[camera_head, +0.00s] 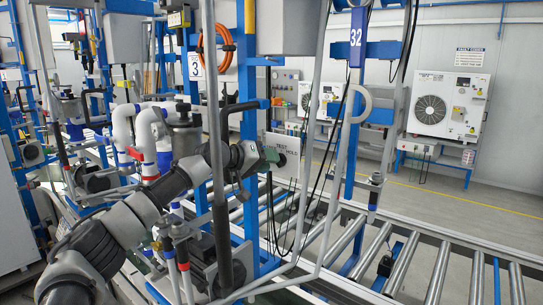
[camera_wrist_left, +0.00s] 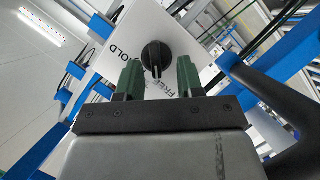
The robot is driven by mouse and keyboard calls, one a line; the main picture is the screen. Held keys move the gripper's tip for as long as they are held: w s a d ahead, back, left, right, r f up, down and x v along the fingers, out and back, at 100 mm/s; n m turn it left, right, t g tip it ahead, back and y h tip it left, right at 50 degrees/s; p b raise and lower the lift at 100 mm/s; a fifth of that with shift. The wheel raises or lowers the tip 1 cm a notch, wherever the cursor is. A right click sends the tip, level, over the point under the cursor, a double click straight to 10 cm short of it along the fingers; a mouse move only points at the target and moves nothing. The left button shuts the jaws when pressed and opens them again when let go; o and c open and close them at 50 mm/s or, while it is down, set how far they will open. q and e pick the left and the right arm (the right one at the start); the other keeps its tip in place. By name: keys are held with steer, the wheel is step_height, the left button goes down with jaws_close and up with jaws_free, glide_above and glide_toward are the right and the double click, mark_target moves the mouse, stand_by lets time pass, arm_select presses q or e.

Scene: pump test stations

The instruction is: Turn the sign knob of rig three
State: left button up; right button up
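The sign (camera_head: 290,187) is a white plate on the blue rig frame, with "TEST" and "HOLD" readable in the head view. In the left wrist view the tilted sign (camera_wrist_left: 109,47) fills the upper middle, with "OLD" and "FREE" lettering showing. Its round black knob (camera_wrist_left: 156,55) has a pale pointer mark. My left gripper (camera_head: 274,157) is at the sign's face. In the wrist view the left gripper (camera_wrist_left: 159,68) has two green fingers apart, with the knob ahead between the tips. Whether they touch it cannot be told. My right gripper is out of view.
A number plate "3" (camera_head: 195,66) hangs on the rig above my arm. Grey pipes and a blue post (camera_head: 249,190) stand close around the gripper. A roller conveyor (camera_head: 400,263) runs at lower right. White wall units (camera_head: 447,104) are at the back.

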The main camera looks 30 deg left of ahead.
arm_select(q)
steer(key=shift+w+d, duration=0.35)
steer(key=shift+d, duration=0.05)
steer(key=shift+w, duration=0.1)
jaws_close()
